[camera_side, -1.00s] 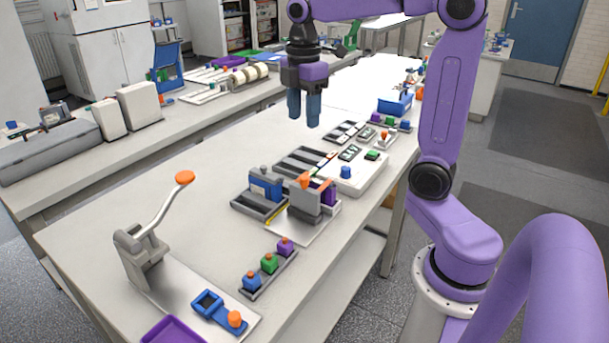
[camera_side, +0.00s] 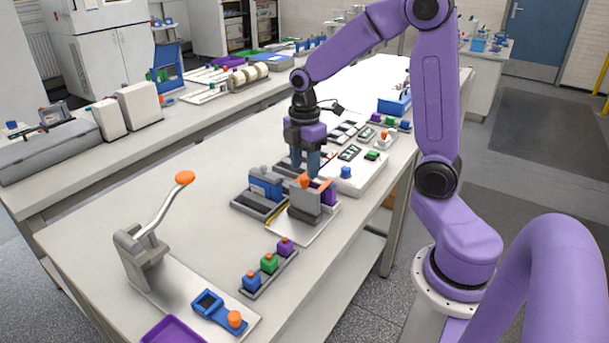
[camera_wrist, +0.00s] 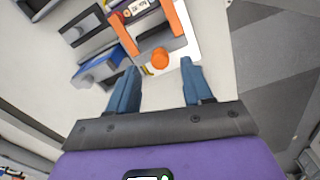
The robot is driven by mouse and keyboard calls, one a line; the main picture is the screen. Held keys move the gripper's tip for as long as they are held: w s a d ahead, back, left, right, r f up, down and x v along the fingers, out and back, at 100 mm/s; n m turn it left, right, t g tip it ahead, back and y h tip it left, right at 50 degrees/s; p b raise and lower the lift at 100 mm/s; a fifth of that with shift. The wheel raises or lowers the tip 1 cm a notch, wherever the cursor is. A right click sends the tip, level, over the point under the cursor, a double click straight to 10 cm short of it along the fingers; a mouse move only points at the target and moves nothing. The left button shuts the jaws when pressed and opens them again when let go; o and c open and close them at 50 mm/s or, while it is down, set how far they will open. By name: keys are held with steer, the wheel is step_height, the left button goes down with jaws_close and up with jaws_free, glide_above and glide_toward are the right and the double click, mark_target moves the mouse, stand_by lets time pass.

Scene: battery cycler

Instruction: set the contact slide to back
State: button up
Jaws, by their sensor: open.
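The contact slide shows as a grey block (camera_side: 304,204) with an orange knob (camera_side: 305,181) on a light base plate in the side view. I cannot tell the height gap.
A dark tray (camera_side: 246,209) with a blue block (camera_side: 265,183) stands left of the slide, and a purple block (camera_side: 330,193) is close on its right. A rack (camera_side: 246,292) of small coloured blocks lies in front. A lever press (camera_side: 146,258) stands at front left; tabletop between is clear.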

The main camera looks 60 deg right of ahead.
mark_target(304, 177)
steer(key=shift+f, duration=1.85)
jaws_close()
steer(key=shift+a, duration=2.85)
steer(key=shift+c, duration=0.3)
jaws_free()
steer(key=shift+o, duration=0.3)
steer(key=shift+r, duration=0.1)
